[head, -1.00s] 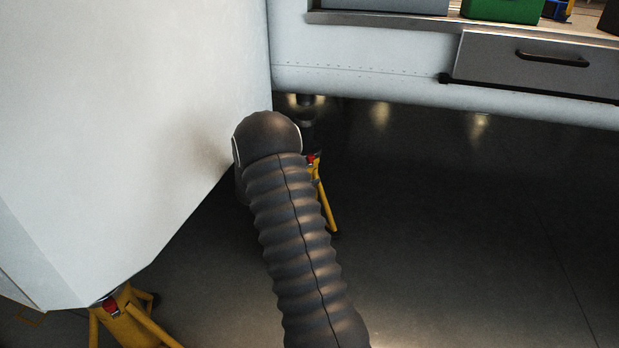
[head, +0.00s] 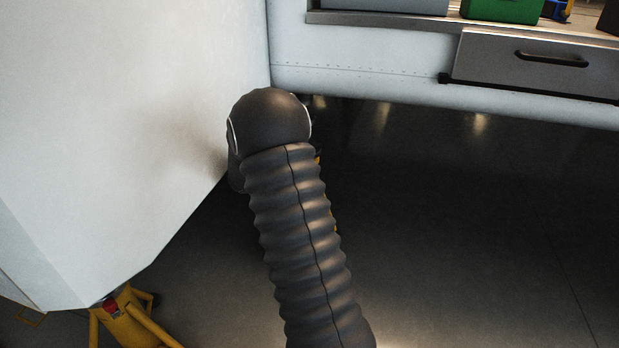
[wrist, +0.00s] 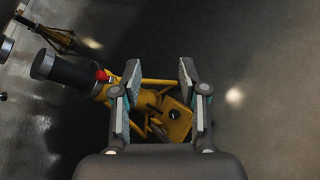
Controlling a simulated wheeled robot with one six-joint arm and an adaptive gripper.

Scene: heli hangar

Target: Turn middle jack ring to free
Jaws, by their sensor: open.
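In the wrist view my gripper (wrist: 160,72) is open and empty. A yellow jack (wrist: 150,98) lies beyond and between its fingers, partly hidden by the left finger. The jack has a dark cylinder (wrist: 62,70) pointing to the upper left, with a red part (wrist: 101,74) where the cylinder meets the yellow body. I cannot make out the ring's setting. No contact between fingers and jack shows. In the head view my arm covers almost all of the jack behind it, and my gripper is hidden.
Another yellow jack (head: 122,318) with a red part stands at lower left under the white body panel (head: 120,130). A further jack (wrist: 55,36) shows in the wrist view. A drawer unit (head: 535,65) is at upper right. The dark floor (head: 460,220) to the right is clear.

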